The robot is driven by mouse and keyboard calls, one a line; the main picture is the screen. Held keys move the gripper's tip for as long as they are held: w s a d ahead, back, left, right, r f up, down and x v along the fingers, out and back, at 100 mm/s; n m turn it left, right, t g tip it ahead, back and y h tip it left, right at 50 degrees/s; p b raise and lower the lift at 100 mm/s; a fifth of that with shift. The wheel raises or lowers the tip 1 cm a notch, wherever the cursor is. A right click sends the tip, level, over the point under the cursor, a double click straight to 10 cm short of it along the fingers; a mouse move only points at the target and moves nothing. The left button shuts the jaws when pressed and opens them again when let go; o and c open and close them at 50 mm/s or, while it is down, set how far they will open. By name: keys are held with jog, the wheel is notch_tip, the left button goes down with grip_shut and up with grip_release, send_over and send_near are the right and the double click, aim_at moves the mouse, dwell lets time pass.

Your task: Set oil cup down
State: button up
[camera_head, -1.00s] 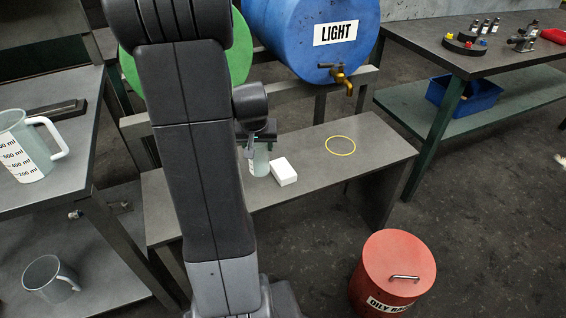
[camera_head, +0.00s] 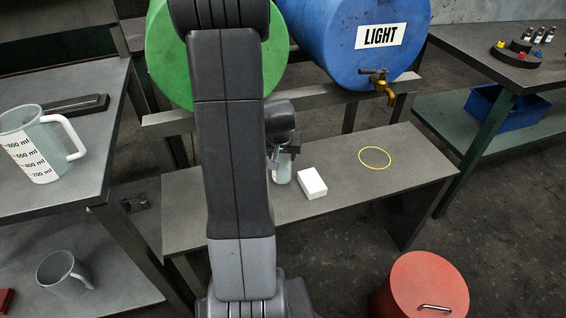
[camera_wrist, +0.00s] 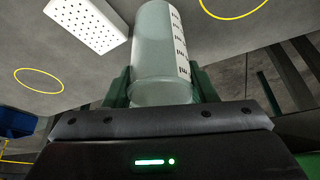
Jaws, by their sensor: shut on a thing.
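The oil cup (camera_wrist: 160,40) is a pale, translucent cylinder with dark graduation marks on a white strip. My gripper (camera_wrist: 160,88) is shut on it, with one green finger on each side. In the head view the cup (camera_head: 282,174) shows small and partly hidden below my gripper (camera_head: 284,153), over the left half of the grey bench (camera_head: 340,195). It looks upright there, just left of a white block (camera_head: 312,184). I cannot tell whether its base touches the bench.
A yellow ring (camera_head: 375,158) marks the bench to the right. The blue LIGHT drum (camera_head: 345,40), with its brass tap (camera_head: 385,90), and a green drum (camera_head: 165,60) stand behind. A red bin (camera_head: 425,285) stands in front. A measuring jug (camera_head: 30,145) is on the left table.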

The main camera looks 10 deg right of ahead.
jog(key=shift+f+b, duration=0.35)
jog(key=shift+f, duration=1.1)
jog(key=shift+f, duration=0.15)
jog(key=o, duration=0.8)
jog(key=shift+c, duration=0.2)
jog(key=o, duration=0.4)
jog(key=shift+o, duration=0.2)
